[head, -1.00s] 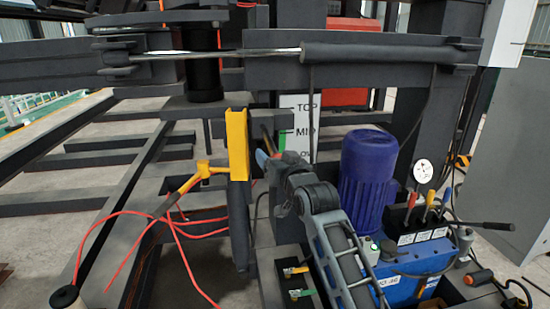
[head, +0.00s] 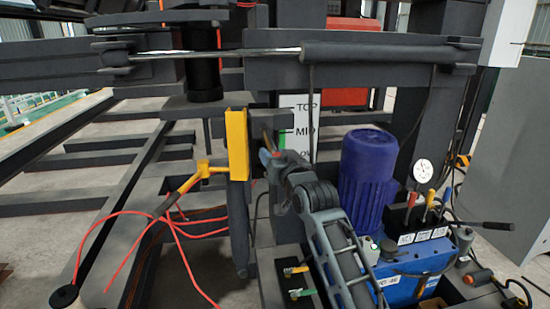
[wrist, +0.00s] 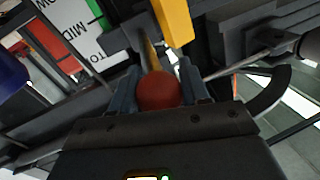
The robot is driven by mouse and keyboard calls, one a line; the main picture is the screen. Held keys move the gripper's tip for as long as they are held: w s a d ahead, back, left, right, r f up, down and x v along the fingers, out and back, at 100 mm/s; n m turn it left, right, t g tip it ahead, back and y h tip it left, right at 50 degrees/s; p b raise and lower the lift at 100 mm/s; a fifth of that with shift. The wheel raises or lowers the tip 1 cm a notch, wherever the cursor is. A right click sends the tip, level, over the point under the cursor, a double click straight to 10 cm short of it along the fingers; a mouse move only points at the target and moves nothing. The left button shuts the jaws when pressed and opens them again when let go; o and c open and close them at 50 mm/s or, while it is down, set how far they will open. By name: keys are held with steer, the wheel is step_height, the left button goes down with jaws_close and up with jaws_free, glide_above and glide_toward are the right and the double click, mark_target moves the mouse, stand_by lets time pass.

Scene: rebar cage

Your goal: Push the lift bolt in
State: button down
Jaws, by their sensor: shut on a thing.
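The lift bolt shows in the wrist view as a red ball knob (wrist: 158,90) on a brass-coloured rod (wrist: 148,48). In the head view a small part of the rod (head: 268,138) shows just right of the yellow block (head: 237,145). My gripper (head: 268,157) is at the knob. In the wrist view its two blue-grey fingers (wrist: 158,84) stand either side of the knob, shut on it. The rod runs away from the fingers toward the dark frame. Its far end is hidden.
A white sign (head: 300,130) marked TOP and MID, with a green marker, stands behind. A blue motor (head: 367,170) and lever valves (head: 428,205) stand right of my arm. Red cable (head: 180,235) loops lie left. A horizontal cylinder (head: 370,52) crosses above.

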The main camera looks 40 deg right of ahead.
mark_target(272, 146)
steer(key=x, duration=0.2)
steer(key=b+x, duration=0.1)
steer(key=shift+w+d, duration=0.2)
steer(key=shift+d, duration=0.25)
steer(key=shift+w+d, duration=0.15)
steer(key=shift+w, duration=0.05)
steer(key=shift+r, duration=0.1)
steer(key=c, duration=0.6)
jaws_free()
steer(key=shift+w+d, duration=0.1)
steer(key=v, duration=0.7)
steer(key=shift+s, duration=0.35)
